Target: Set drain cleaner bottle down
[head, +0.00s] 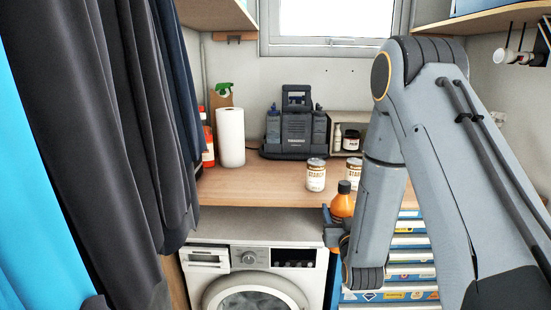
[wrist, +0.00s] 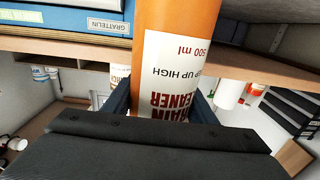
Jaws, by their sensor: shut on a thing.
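The drain cleaner bottle (head: 342,203) is orange with a dark cap and stands out in front of the wooden worktop's front edge in the head view. In the wrist view the bottle (wrist: 172,60) fills the middle, with its white label reading upside down. My gripper (head: 335,228) is shut on the bottle, with its blue fingers on either side of it in the wrist view (wrist: 162,100).
The wooden worktop (head: 262,187) has a clear stretch at left and centre. Two starch cans (head: 316,175) stand near its front right. A paper towel roll (head: 231,137), red bottle (head: 207,140) and dark tool station (head: 296,128) stand behind. Below are a washing machine (head: 250,270) and blue drawers (head: 405,270).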

